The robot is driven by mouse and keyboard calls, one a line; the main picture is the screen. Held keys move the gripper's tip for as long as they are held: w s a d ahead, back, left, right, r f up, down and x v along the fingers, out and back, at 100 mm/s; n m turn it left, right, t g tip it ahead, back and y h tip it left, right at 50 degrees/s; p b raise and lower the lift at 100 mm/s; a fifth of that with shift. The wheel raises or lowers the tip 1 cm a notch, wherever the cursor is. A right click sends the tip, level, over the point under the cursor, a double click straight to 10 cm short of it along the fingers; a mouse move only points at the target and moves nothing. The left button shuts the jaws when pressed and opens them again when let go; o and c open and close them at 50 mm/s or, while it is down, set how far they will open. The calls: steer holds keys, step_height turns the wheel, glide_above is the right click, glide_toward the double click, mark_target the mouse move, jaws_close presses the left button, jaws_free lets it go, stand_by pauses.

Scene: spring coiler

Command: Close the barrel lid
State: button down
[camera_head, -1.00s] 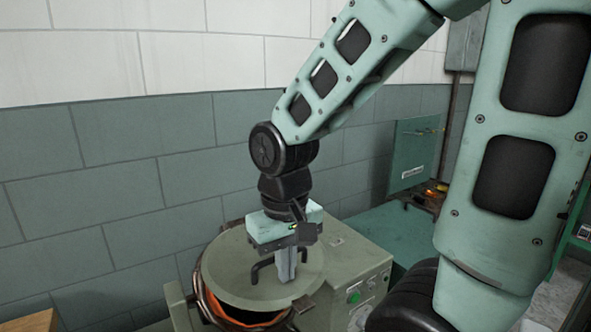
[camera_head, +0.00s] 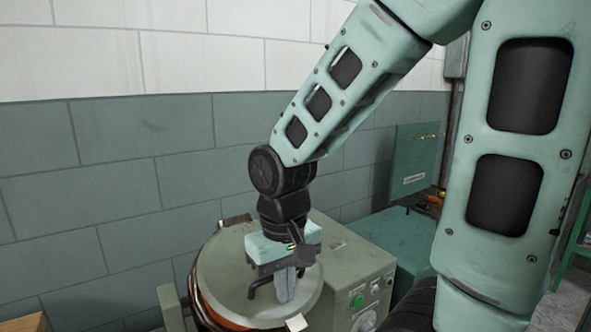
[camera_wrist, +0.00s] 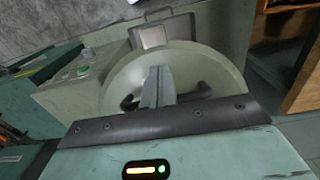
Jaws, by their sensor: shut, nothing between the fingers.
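The barrel lid (camera_head: 225,275) is a round, grey-green disc with a dark bent handle (camera_head: 256,286). It lies over the barrel (camera_head: 215,318), whose orange glowing inside shows as a thin strip below the lid's front edge. In the wrist view the lid (camera_wrist: 195,66) fills the middle, with the handle (camera_wrist: 130,103) showing on both sides of the fingers. My gripper (camera_head: 286,296) points down at the lid, its fingers shut with nothing between them, beside the handle. I cannot tell whether the fingertips touch the lid. The fingers also show in the wrist view (camera_wrist: 158,75).
A grey-green machine box (camera_head: 350,260) with a green button and a knob stands right of the barrel. A tiled wall (camera_head: 120,190) is close behind. A wooden corner (camera_head: 28,322) shows at lower left.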

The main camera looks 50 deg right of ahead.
steer(key=shift+w+f+b, duration=0.15)
steer(key=shift+f+b, duration=0.35)
steer(key=shift+f, duration=0.6)
steer(key=shift+w+f, duration=0.1)
steer(key=shift+f, duration=0.15)
steer(key=shift+w+d+f+b, duration=0.1)
steer(key=shift+w+f+b, duration=0.15)
steer(key=shift+f+b, duration=0.35)
steer(key=shift+w+d+f+b, duration=0.1)
steer(key=shift+w+f+b, duration=0.2)
steer(key=shift+f+b, duration=0.3)
steer(key=shift+w+d+f+b, duration=0.1)
steer(key=shift+w+f+b, duration=0.15)
steer(key=shift+f+b, duration=0.35)
steer(key=shift+f, duration=0.1)
steer(key=shift+p, duration=0.3)
